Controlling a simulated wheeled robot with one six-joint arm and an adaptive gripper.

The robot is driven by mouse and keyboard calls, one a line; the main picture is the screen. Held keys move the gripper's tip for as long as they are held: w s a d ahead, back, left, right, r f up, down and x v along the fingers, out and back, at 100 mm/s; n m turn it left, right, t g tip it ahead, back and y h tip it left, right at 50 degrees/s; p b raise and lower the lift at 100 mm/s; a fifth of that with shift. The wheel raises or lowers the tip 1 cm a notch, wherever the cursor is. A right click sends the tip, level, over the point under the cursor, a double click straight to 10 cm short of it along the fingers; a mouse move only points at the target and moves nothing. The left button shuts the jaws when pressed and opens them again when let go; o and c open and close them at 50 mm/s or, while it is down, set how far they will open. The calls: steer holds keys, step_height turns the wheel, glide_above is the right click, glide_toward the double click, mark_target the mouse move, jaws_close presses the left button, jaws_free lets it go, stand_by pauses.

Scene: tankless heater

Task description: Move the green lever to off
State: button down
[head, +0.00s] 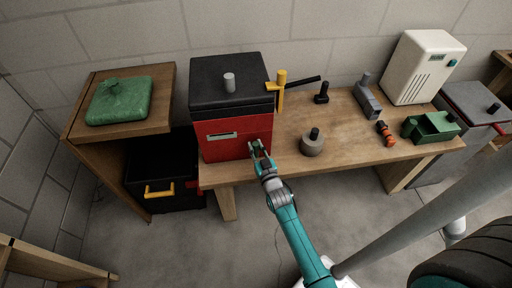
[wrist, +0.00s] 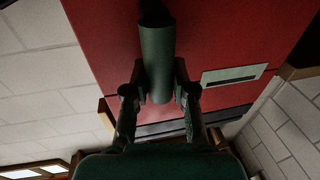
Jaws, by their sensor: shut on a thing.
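The green lever (wrist: 157,45) is a dark green cylinder standing out from the red front of a box (head: 215,148) with a black top. In the wrist view its shaft lies between my two fingers, and my gripper (wrist: 159,80) is shut on it. In the head view my gripper (head: 260,151) is at the right part of the red front and hides most of the lever. A pale label plate (head: 222,135) is on the red front, left of my gripper. No off marking is readable.
The box stands at the left end of a wooden bench (head: 345,135). Open floor lies in front.

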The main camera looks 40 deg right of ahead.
steer(key=c, duration=0.9)
jaws_free()
steer(key=v, duration=1.2)
steer(key=shift+r, duration=0.1)
steer(key=shift+a, duration=0.1)
steer(key=s+a+r+n+g+y, duration=0.1)
steer(key=s+a+r+n+y, duration=0.2)
steer(key=s+a, duration=0.65)
steer(key=s+a+r+g+y, duration=0.15)
steer(key=s+a+r, duration=0.35)
steer(key=s, duration=0.8)
steer(key=s+a+r+y, duration=0.1)
steer(key=s+r, duration=0.1)
steer(key=s+a+r+n+y, duration=0.1)
steer(key=s+r, duration=0.1)
steer(key=s+a+r+y, duration=0.1)
steer(key=s+r, duration=0.2)
steer(key=shift+a, duration=0.15)
